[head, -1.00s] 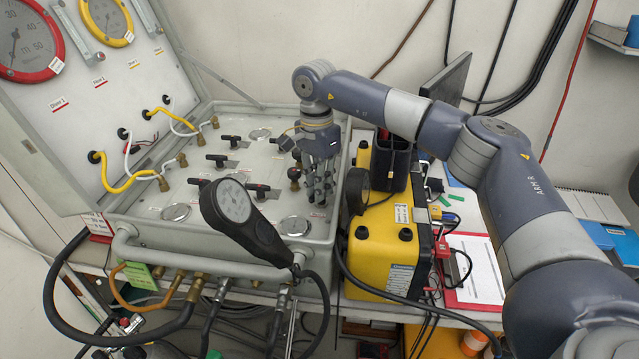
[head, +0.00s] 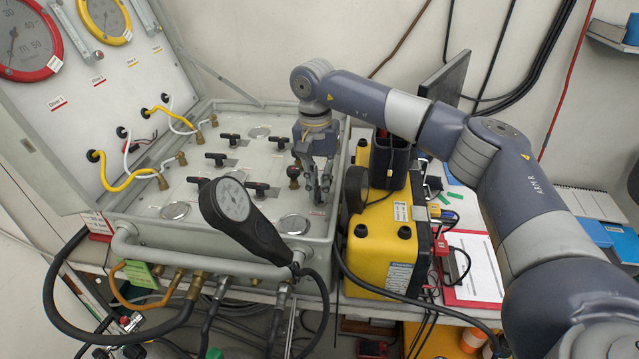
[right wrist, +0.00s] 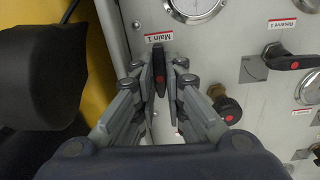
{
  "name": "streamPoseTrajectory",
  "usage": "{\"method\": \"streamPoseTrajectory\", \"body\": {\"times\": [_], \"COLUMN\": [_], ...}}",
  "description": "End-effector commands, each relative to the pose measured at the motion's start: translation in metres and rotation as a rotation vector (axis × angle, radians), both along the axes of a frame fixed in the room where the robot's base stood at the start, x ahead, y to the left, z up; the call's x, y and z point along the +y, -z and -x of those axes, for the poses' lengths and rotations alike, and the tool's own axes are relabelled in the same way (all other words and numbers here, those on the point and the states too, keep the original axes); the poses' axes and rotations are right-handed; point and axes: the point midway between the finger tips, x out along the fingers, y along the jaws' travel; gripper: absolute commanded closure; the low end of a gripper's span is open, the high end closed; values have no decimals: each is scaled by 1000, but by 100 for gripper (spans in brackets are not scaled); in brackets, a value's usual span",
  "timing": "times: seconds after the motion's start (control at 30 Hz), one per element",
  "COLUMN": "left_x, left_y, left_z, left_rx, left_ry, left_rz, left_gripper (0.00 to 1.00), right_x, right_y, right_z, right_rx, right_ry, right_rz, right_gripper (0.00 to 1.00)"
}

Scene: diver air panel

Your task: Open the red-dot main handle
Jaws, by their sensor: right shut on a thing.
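The main handle is a black lever (right wrist: 159,70) with a red dot, just below the "Main 1" label (right wrist: 158,37) in the right wrist view. My right gripper (right wrist: 160,85) is shut on it, with a finger on each side. The lever points up toward the label in that view. In the head view my right gripper (head: 322,190) reaches down to the right side of the grey panel (head: 200,198), and its fingers hide the handle. My left gripper is not in view.
A second red-dotted black handle (right wrist: 290,62) sits by the "Reserve 1" label. A round red-dotted knob (right wrist: 228,112) is close beside my fingers. A black handheld gauge (head: 245,220) stands in front. A yellow case (head: 385,250) is right of the panel.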

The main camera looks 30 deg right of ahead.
Motion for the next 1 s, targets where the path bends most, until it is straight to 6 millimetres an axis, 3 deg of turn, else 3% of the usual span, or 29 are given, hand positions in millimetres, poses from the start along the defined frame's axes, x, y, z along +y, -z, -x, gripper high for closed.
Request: {"method": "streamPoseTrajectory", "body": {"times": [0.37,0.4,0.5,0.83,1.0], "left_x": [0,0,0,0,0], "left_y": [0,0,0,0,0], "left_z": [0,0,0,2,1], "left_rx": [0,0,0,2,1], "left_ry": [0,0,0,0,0], "left_rz": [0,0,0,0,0], "left_gripper": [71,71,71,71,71], "right_x": [0,0,0,0,1], "right_y": [-1,-1,-1,-1,-16], "right_z": [-1,-1,-1,0,-1], "right_rx": [-3,-3,-3,-1,-3], "right_ry": [-4,-4,-4,-4,-4], "right_rz": [-1,-1,0,0,-1], "right_gripper": [100,87,69,69,69]}}
